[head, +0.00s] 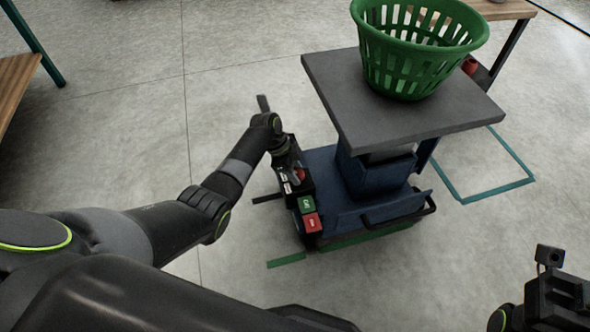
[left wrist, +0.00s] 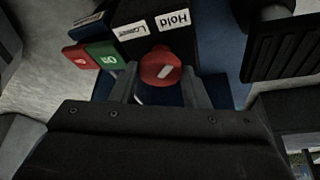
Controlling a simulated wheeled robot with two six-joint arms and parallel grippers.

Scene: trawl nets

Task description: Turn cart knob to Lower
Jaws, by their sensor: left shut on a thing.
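The cart's red knob (left wrist: 160,66) with a short white mark is between the two fingers of my left gripper (left wrist: 160,82), which is shut on it. The "Lower" label (left wrist: 132,29) and the "Hold" label (left wrist: 172,20) sit on the black panel just beyond the knob. The white mark slants up and to the right, nearer the Hold side than Lower. In the head view the knob (head: 299,175) shows partly behind my left gripper (head: 289,165), on the blue cart (head: 350,210). My right gripper (head: 560,295) is at the lower right corner, away from the cart; its jaws are unclear.
A green GO button (head: 306,204) and a red button (head: 312,222) are beside the knob panel. A green basket (head: 400,75) stands on the cart's dark top (head: 350,105). Teal floor tape (head: 500,190) lies right of the cart.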

